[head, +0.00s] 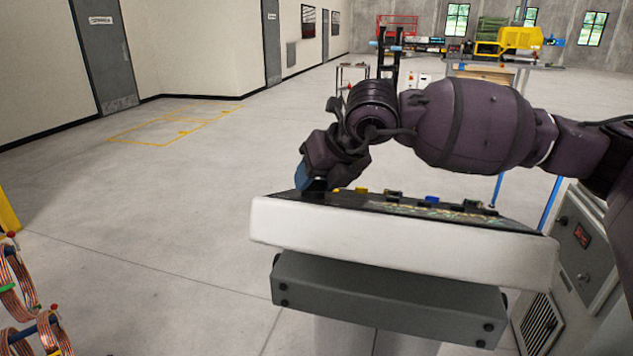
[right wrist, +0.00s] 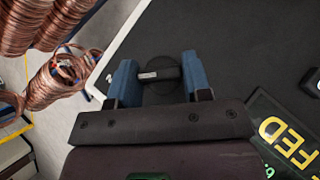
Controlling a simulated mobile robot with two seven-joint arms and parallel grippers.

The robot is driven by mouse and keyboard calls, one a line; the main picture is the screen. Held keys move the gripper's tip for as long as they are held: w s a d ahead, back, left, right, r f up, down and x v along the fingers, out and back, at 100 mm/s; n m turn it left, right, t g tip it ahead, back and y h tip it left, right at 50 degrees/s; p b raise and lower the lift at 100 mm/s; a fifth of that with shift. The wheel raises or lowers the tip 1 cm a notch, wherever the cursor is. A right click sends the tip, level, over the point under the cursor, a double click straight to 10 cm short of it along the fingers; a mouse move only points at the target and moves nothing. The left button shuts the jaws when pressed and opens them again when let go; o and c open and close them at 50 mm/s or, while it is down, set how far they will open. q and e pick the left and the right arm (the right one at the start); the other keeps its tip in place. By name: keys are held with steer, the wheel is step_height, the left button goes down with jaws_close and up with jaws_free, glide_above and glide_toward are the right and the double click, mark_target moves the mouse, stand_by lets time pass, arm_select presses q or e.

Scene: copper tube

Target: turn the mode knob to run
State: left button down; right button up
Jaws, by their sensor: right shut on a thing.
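The mode knob (right wrist: 160,77) is a dark round knob with a bar-shaped grip and a white mark at the left end of the bar in the right wrist view. It sits on the black top of the control console (head: 390,235). My right gripper (right wrist: 160,80) has its two blue fingers at the two ends of the bar, shut on it. In the head view my right gripper (head: 306,178) is at the console's left end and hides the knob. No mode labels are readable around the knob. My left gripper is not in view.
A dark display with yellow letters (right wrist: 285,138) lies right of the knob in the wrist view. Several small coloured controls (head: 432,199) stand along the console's far edge. Copper coils (head: 22,300) stand at lower left. A grey cabinet (head: 580,250) is at right.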

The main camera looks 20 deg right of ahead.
stand_by(0.4)
steer(key=o, duration=0.9)
steer(key=v, duration=1)
steer(key=shift+s+d+r, duration=0.1)
steer(key=shift+s+r, duration=0.05)
steer(key=shift+r, duration=0.15)
